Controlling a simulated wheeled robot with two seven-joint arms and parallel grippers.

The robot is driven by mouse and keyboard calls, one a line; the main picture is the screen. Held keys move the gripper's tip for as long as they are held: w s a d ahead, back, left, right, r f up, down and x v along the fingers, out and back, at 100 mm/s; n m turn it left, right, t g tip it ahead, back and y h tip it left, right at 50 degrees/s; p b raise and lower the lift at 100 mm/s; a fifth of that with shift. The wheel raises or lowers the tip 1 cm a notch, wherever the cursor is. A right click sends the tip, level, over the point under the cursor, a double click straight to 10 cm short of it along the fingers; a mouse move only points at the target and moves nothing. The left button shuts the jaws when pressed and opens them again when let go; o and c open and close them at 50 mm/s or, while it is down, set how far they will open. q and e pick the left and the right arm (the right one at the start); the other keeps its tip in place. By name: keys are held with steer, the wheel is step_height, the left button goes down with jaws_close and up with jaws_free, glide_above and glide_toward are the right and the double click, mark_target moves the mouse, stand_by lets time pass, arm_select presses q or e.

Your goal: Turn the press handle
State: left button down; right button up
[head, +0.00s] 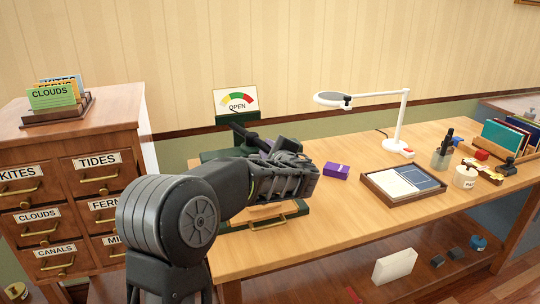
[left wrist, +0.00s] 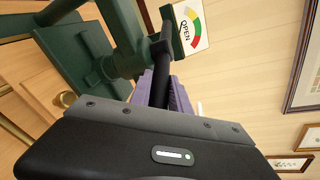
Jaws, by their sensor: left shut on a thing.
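The dark green press (head: 215,155) stands at the left end of the wooden table, partly hidden behind my left arm. It fills the upper left of the left wrist view (left wrist: 75,55). Its black press handle (head: 242,131) shows just past my gripper; in the left wrist view the handle (left wrist: 161,68) runs from the press's hub down to the gripper. My left gripper (head: 267,146) is shut on the handle, with purple parts beside the bar. The exact contact is hidden by the gripper body. My right gripper is not in view.
A gauge card (head: 236,102) reading OPEN stands behind the press. A labelled drawer cabinet (head: 70,175) is at left. A purple box (head: 336,171), a wooden tray (head: 402,200) and a white lamp (head: 394,144) stand to the right. Bare tabletop lies in front.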

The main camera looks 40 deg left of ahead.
arm_select(q)
steer(key=shift+s+a+f+m+t+h+b, duration=0.1)
steer(key=shift+s+a+m+t+h+b, duration=0.4)
steer(key=shift+m+t+h+b, duration=0.7)
steer(key=shift+s+a+r+m+t+h+b, duration=0.1)
steer(key=shift+s+a+m+t+h+b, duration=0.45)
steer(key=shift+b, duration=1.2)
steer(key=shift+s+a+f+m+t+h+b, duration=0.15)
steer(key=shift+s+m+t+h+b, duration=0.55)
steer(key=shift+m+h+b, duration=0.5)
steer(key=c, duration=1.2)
jaws_free()
steer(key=shift+c, duration=0.2)
steer(key=shift+s+r, duration=0.1)
steer(key=shift+r, duration=0.1)
steer(key=v, duration=0.7)
steer(key=shift+s+d+p, duration=0.2)
steer(key=shift+s+p, duration=0.1)
